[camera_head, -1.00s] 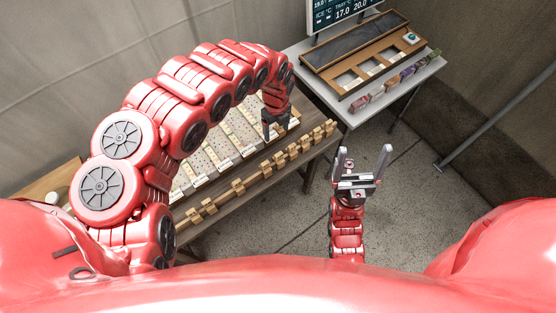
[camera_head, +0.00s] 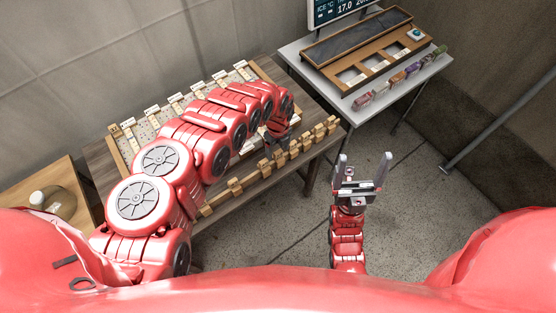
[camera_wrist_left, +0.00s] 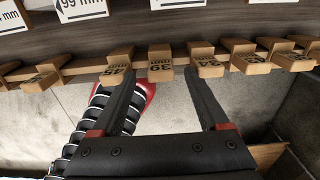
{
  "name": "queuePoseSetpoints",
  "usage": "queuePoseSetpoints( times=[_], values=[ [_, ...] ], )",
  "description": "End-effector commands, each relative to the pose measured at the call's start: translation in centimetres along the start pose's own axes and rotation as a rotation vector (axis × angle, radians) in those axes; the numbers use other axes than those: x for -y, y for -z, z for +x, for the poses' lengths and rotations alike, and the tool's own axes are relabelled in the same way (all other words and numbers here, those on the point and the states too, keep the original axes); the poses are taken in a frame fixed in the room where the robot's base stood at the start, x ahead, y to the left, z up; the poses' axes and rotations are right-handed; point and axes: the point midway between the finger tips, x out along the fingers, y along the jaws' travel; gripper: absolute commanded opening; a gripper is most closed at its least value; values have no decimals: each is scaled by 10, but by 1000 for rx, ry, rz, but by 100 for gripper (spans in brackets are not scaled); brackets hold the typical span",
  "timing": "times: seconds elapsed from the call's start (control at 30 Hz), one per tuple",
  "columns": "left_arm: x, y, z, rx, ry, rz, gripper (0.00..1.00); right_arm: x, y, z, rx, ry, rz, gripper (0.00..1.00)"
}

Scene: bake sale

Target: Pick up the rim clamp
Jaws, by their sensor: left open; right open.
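Several wooden clamp-like blocks with dark numbers sit in a row along the front rail of the wooden table. No label names the rim clamp, so I cannot tell which block it is. In the left wrist view a middle block (camera_wrist_left: 160,62) stands between my open left fingertips (camera_wrist_left: 158,82), with other blocks (camera_wrist_left: 115,74) and (camera_wrist_left: 206,63) on either side. Contact cannot be told. In the head view my left gripper (camera_head: 278,137) is at the rail's row of blocks (camera_head: 294,147), partly hidden by its arm. My right gripper (camera_head: 364,166) is open and empty, over the floor.
A framed board with white label cards (camera_head: 154,110) lies on the wooden table behind the rail, partly covered by my left arm. A grey table (camera_head: 405,90) at the back right holds a wooden tray (camera_head: 330,66) and small colourful packets (camera_head: 412,69). Floor is clear around my right gripper.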

Motion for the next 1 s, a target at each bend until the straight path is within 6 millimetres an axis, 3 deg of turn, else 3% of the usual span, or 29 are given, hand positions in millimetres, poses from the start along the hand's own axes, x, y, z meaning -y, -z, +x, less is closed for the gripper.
queuePoseSetpoints(
  times=[0.03,0.1,0.33,0.77,1.0],
  values=[
    [1,0,14,0,2,0,78,1,-2,-11,0,0,0,87],
    [2,0,20,1,4,0,78,1,-2,-15,0,0,0,87],
    [1,0,19,1,3,0,78,1,-2,-13,0,0,0,87],
    [1,0,20,0,2,-1,0,1,-2,-13,0,0,0,87],
    [0,0,20,0,2,-1,0,1,-2,-13,0,0,0,87]
  ],
)
